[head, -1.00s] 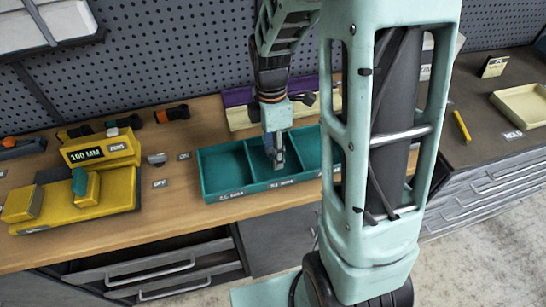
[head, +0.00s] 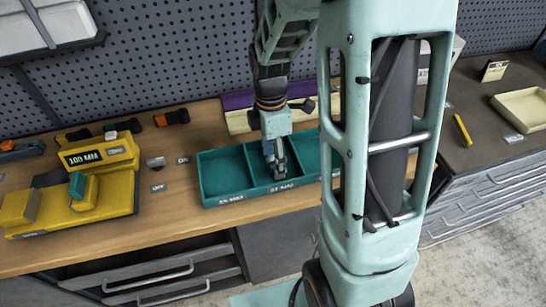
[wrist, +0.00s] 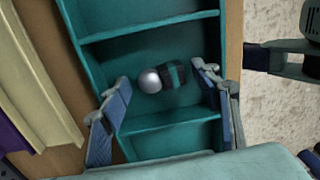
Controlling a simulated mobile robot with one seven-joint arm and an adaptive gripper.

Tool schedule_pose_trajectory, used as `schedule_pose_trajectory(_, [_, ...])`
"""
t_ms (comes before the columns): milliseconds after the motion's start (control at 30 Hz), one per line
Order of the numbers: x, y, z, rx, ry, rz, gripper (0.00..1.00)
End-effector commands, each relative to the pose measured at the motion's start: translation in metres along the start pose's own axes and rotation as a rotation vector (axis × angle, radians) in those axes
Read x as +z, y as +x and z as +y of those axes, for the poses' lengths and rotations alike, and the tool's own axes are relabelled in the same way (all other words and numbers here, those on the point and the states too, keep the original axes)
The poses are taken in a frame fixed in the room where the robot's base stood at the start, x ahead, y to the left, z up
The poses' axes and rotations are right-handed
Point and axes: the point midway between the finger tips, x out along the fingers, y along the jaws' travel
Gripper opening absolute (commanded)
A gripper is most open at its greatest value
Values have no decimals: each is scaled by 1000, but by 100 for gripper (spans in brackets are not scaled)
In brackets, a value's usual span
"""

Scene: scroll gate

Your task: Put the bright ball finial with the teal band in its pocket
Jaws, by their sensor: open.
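The finial (wrist: 158,79) lies on its side in the middle compartment of a teal divided tray (head: 225,199). It has a bright silver ball at one end and a dark body with a teal band. In the wrist view my gripper (wrist: 163,77) is open, with one finger on each side of the finial. Whether the fingers touch it I cannot tell. In the head view my gripper (head: 274,172) reaches down into the middle compartment, and the finial cannot be made out there. The tray's divider (wrist: 150,28) shows in the wrist view.
A yellow gauge block (head: 98,155) with a display stands left of the tray. Small labels and dark tools lie behind it. A purple and cream strip (head: 238,101) lies behind the tray. A pale tray (head: 522,108) sits on the right-hand bench. My own column hides the tray's right end.

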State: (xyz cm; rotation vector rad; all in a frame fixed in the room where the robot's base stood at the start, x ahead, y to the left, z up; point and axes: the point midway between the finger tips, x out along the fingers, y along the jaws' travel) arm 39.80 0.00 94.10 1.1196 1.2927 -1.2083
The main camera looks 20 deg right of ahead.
Motion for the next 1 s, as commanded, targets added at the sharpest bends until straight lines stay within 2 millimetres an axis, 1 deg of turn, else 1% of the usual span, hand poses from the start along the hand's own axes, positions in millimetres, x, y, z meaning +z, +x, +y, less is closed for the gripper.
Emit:
schedule_pose_trajectory(167, [0,-27,2,7,0,0,57])
schedule_pose_trajectory(400, [0,-80,2,7,0,0,57])
schedule_pose_trajectory(500, [0,-98,1,4,0,0,57])
schedule_pose_trajectory(600, [0,-111,1,4,0,0,57])
schedule_pose_trajectory(767, [0,-121,0,1,0,0,57])
schedule_pose_trajectory(1000, [0,-122,0,0,0,0,57])
